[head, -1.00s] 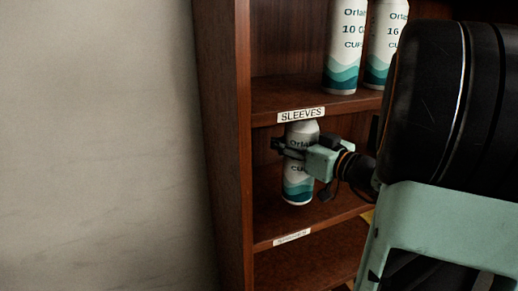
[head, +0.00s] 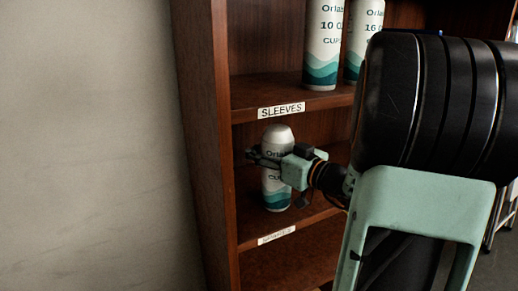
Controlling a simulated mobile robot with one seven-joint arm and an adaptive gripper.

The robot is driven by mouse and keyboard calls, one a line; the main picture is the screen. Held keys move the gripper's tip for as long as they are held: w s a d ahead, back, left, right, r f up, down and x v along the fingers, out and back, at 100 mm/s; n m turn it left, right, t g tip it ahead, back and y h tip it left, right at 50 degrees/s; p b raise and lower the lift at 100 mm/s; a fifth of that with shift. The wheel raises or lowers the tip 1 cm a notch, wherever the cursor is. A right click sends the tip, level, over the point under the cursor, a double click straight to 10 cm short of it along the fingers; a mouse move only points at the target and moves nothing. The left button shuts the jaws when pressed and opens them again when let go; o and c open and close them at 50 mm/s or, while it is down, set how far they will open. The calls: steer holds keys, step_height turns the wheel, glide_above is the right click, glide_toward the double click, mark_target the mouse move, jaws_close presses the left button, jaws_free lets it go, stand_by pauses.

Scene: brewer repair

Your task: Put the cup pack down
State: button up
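The cup pack (head: 277,197) is a white cylinder with teal waves and dark print, standing upright inside the lower shelf bay. My gripper (head: 266,160) reaches in from the right and is shut around the pack's upper half, with dark fingers showing past its left side. The pack's base is at or just above the shelf board (head: 300,222); I cannot tell if it touches. The far finger is partly hidden by the pack.
The upper shelf, labelled SLEEVES (head: 281,110), holds two similar packs (head: 323,45) (head: 363,40). The lower shelf's edge label (head: 276,235) is hard to read. The bookcase's left side wall (head: 205,140) is close to my gripper. My arm hides the shelves' right part.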

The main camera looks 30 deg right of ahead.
mark_target(277, 140)
steer(key=o, duration=0.6)
steer(key=shift+o, duration=0.2)
steer(key=shift+r, duration=0.15)
steer(key=v, duration=1.2)
steer(key=shift+p, duration=0.35)
